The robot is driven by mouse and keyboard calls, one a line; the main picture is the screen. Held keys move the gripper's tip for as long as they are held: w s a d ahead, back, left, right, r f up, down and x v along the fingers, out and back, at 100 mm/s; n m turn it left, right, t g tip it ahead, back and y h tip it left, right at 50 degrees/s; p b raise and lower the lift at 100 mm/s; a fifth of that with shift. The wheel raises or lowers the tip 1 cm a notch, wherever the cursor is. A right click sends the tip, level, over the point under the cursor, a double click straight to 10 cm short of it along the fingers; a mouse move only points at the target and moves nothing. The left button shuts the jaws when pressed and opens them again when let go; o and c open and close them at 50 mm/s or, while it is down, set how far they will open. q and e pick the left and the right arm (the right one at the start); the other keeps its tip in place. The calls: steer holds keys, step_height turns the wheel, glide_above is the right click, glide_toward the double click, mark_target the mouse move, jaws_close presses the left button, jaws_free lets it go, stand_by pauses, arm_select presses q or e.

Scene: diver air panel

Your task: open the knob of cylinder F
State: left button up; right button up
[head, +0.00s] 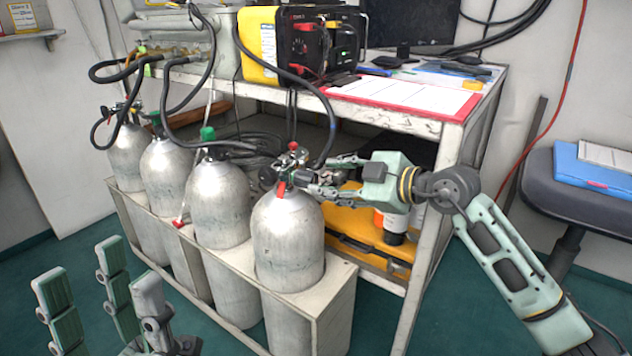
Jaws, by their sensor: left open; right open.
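Cylinder F (289,240) is the nearest grey cylinder, upright at the right end of the rack, with a faint F on its side. Its valve (290,160) on top has red parts and a red tag (282,189) hanging down. The knob of F is small and partly hidden by fingers, so its setting cannot be told. My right gripper (320,177) comes in from the right, open, its fingertips beside the valve; contact cannot be told. My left gripper (98,285) is open and empty at the lower left, in front of the rack and away from F.
Several other cylinders stand left of F in the pale rack (338,279); one has a green knob (207,133). Black hoses (180,95) loop above them. A workbench (452,107) with a red clipboard (405,95) stands behind. An orange case (372,240) lies below it.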

mark_target(315, 176)
steer(key=b+x, duration=0.1)
steer(key=x, duration=0.4)
steer(key=shift+w+a+f+b, duration=0.2)
steer(key=shift+a+f+b, duration=0.05)
steer(key=shift+a+b, duration=0.1)
steer(key=shift+c, duration=0.7)
steer(key=shift+d+r, duration=0.1)
steer(key=shift+r, duration=0.1)
steer(key=c, duration=0.9)
